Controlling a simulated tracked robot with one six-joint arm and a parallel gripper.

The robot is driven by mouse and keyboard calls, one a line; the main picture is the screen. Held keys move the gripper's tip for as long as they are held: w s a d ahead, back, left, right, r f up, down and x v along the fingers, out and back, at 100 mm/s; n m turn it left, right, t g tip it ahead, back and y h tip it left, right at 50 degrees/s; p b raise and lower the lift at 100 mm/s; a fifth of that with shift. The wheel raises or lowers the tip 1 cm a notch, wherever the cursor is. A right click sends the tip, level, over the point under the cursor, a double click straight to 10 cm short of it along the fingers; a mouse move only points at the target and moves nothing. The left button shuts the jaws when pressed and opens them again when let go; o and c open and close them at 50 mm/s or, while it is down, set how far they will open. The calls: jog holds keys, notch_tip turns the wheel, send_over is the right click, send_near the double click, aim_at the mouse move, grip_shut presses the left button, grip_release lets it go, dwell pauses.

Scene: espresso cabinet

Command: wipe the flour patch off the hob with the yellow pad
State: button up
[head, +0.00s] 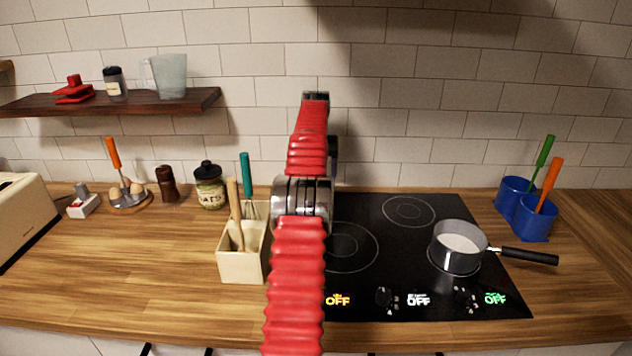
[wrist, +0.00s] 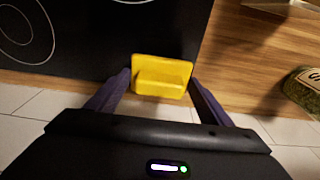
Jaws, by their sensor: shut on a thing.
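The yellow pad (wrist: 163,76) is between the two fingers of my gripper (wrist: 160,84) in the wrist view, and the gripper is shut on it. Behind the pad in that view are the black hob's edge (wrist: 85,55) and the wooden counter; I cannot tell how high above them it is. In the head view the black hob (head: 385,270) lies right of centre, its left part hidden by my red arm. I see no flour patch on the visible part of the hob. My gripper and the pad are hidden behind the arm in the head view.
A saucepan (head: 457,256) with white contents stands on the hob's right, handle pointing right. A cream utensil holder (head: 240,267) stands just left of my arm. Blue utensil pots (head: 534,219) are at the far right. The oats jar (head: 209,188) stands near the wall.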

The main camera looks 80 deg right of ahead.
jog(key=shift+r, duration=0.1)
jog(key=shift+r, duration=1.4)
jog(key=shift+s, duration=0.15)
